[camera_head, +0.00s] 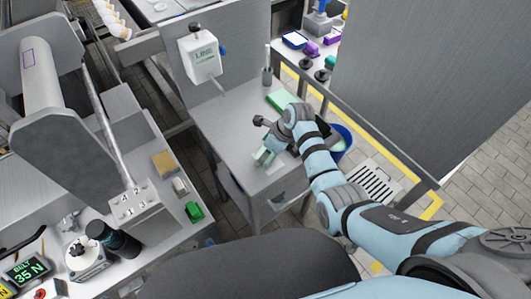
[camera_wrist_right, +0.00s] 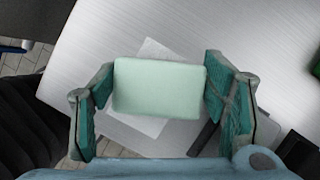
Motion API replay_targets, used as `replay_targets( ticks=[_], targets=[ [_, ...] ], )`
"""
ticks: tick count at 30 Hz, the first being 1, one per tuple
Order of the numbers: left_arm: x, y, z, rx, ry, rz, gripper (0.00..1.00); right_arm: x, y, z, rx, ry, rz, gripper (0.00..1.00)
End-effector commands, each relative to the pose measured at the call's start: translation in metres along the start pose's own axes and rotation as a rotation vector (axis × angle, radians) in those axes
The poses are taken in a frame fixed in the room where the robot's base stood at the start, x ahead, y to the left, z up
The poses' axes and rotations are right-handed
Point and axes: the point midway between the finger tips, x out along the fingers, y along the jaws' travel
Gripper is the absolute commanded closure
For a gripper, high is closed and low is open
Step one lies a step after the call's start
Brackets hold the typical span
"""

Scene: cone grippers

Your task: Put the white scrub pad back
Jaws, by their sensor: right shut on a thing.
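A pale mint-white pad (camera_wrist_right: 160,88) lies between the two teal fingers of my right gripper (camera_wrist_right: 163,100), which is shut on it. In the head view my right gripper (camera_head: 265,157) is over the small grey table (camera_head: 235,125); the pad there is small and hard to tell from the fingers. In the wrist view a flat white square (camera_wrist_right: 150,50) shows on the table, partly hidden behind the pad. Whether the pad touches the table I cannot tell. My left gripper is not in view.
A blue bin (camera_head: 345,138) is right of the table. The left bench holds tan (camera_head: 164,162), whitish (camera_head: 180,187) and green (camera_head: 194,212) blocks.

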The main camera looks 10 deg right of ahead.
Motion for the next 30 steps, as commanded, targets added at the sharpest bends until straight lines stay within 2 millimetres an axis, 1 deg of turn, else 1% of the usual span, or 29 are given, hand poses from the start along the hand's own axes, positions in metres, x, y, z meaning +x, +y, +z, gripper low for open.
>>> replay_targets(
  ticks=[1, 3, 4, 7, 8, 12, 17, 20, 23, 26, 27, 30],
  targets=[
    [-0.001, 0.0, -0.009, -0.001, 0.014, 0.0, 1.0, 0.001, 0.001, -0.002, 0.001, 0.006, 0.003, 0.73],
    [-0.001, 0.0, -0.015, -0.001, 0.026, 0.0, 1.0, 0.001, 0.002, -0.003, 0.002, 0.007, 0.004, 0.73],
    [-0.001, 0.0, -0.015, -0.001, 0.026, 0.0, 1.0, 0.001, 0.002, -0.003, 0.002, 0.008, 0.004, 0.3],
    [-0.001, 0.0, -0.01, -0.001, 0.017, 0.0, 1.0, 0.001, 0.002, -0.003, 0.002, 0.008, 0.004, 0.14],
    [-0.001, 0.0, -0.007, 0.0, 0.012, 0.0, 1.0, 0.001, 0.002, -0.003, 0.002, 0.008, 0.004, 0.12],
    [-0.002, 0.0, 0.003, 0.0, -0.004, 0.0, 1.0, 0.0, 0.002, -0.003, 0.002, 0.008, 0.004, 0.12],
    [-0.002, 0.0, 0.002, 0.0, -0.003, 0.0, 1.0, -0.001, 0.002, -0.003, 0.002, 0.007, 0.004, 0.12],
    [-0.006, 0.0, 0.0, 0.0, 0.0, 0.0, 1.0, -0.009, 0.001, -0.002, 0.002, 0.006, 0.003, 0.12],
    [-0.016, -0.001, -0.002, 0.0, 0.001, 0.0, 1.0, -0.028, 0.0, -0.001, 0.001, 0.006, 0.0, 0.12],
    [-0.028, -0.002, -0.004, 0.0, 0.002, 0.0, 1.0, -0.056, 0.0, 0.0, 0.001, 0.006, 0.0, 0.12],
    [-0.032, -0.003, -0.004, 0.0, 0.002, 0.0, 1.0, -0.068, 0.0, 0.0, 0.001, 0.006, 0.0, 0.12],
    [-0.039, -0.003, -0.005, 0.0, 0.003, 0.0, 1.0, -0.094, 0.0, 0.0, 0.001, 0.006, 0.0, 0.12]
  ],
)
